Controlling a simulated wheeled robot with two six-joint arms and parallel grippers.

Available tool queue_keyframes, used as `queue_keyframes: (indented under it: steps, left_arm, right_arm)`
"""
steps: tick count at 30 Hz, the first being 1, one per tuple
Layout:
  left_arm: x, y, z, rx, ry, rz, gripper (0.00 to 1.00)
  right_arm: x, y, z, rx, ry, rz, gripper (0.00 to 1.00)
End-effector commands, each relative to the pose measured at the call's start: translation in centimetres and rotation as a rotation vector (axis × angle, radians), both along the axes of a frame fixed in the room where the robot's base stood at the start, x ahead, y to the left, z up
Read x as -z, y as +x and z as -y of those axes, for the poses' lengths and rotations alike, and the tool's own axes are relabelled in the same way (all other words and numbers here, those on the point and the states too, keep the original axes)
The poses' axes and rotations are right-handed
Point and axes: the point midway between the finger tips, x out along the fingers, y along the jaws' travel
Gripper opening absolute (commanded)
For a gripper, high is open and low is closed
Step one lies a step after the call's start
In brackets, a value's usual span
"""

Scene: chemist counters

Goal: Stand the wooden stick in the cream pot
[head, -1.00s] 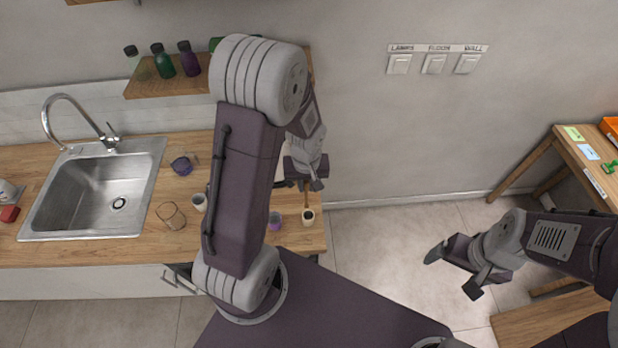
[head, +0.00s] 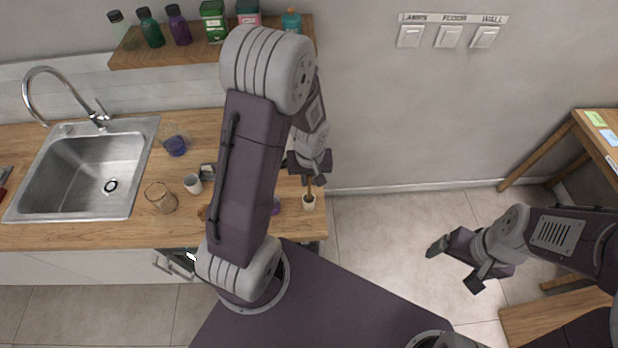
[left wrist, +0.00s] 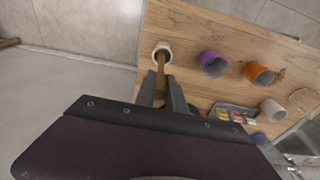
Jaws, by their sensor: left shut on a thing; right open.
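The cream pot (head: 309,203) stands upright near the right end of the wooden counter; it also shows in the left wrist view (left wrist: 162,47). My left gripper (head: 311,172) is above it, shut on the wooden stick (head: 309,188). In the left wrist view the stick (left wrist: 161,66) runs from between the fingers (left wrist: 161,90) to the pot's mouth. Its lower end appears to be at or inside the opening; how deep, I cannot tell. My right gripper (head: 456,266) is open and empty, away from the counter above the floor.
Beside the pot are a purple cup (left wrist: 211,64), an orange cup (left wrist: 258,73) and a white cup (left wrist: 271,109). A drinking glass (head: 160,198) stands near the sink (head: 85,175). The counter (head: 316,232) ends just right of the pot.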

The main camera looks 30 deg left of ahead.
Motion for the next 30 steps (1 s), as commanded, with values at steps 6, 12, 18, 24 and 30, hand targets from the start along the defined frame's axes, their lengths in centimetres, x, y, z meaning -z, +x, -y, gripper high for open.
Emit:
queue_keyframes:
  steps: [6, 12, 18, 24, 30]
  left_arm:
    - [1.4, 0.0, 0.0, 0.0, 0.0, 0.0, 0.0]
    - [1.2, 0.0, 0.0, 0.0, 0.0, 0.0, 0.0]
    - [1.2, 0.0, 0.0, 0.0, 0.0, 0.0, 0.4]
    - [1.2, 0.0, 0.0, 0.0, 0.0, 0.0, 0.4]
    - [-1.1, -0.1, 0.1, -0.001, 0.0, 0.007, 0.4]
  right_arm:
    - [1.3, 0.0, 0.0, 0.0, 0.0, 0.0, 0.87]
    - [1.2, 0.0, 0.0, 0.0, 0.0, 0.0, 0.87]
    - [1.2, 0.0, 0.0, 0.0, 0.0, 0.0, 0.87]
    - [1.2, 0.0, 0.0, 0.0, 0.0, 0.0, 0.87]
    - [1.2, 0.0, 0.0, 0.0, 0.0, 0.0, 0.87]
